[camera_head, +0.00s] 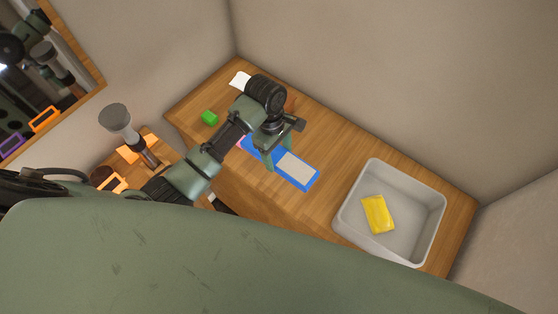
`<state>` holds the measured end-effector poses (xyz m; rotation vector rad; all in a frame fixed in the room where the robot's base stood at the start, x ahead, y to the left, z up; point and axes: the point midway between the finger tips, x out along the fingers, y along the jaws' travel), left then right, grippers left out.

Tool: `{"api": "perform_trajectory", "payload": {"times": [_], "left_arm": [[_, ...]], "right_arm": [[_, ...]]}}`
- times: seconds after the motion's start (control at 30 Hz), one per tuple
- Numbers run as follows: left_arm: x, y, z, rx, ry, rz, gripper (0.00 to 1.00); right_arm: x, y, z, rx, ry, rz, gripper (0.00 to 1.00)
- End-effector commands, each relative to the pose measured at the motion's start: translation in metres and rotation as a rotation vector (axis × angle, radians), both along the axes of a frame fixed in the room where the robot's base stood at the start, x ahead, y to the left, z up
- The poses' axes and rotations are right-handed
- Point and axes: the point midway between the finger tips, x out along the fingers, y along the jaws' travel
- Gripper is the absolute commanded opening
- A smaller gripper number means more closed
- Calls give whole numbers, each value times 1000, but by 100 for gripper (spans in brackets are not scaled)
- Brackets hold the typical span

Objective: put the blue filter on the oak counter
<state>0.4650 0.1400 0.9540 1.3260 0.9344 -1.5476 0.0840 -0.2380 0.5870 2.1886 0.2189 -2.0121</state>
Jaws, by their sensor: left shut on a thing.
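The blue filter (298,171) is a long flat piece with a blue rim and a light grey panel, slanting down to the right. It shows over the front part of the oak counter (335,142). My left gripper (278,152) comes in from the left and is shut on the filter near its upper left end, hiding part of it. I cannot tell whether the filter touches the wood or hangs just above it. My right gripper is not in view.
A grey bin (345,212) with a yellow packet (378,213) stands at the counter's right end. A grey stalked thing (116,119) and orange frames (113,182) are further left. Walls close the back.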

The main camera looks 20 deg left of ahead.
Motion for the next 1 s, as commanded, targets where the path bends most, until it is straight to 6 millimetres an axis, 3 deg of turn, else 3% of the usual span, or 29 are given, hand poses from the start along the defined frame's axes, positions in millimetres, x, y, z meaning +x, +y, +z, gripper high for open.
{"api": "perform_trajectory", "payload": {"times": [0.43,0.83,0.87,0.93,1.0], "left_arm": [[0,0,-50,0,1,0,13],[0,0,-56,0,-1,-1,13],[0,0,-57,0,-1,-1,66],[0,0,-56,0,-1,-1,85],[0,0,-56,0,-1,-1,85]], "right_arm": [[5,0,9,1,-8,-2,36],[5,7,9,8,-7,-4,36],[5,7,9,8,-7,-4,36],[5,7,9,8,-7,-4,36],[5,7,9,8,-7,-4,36]]}}
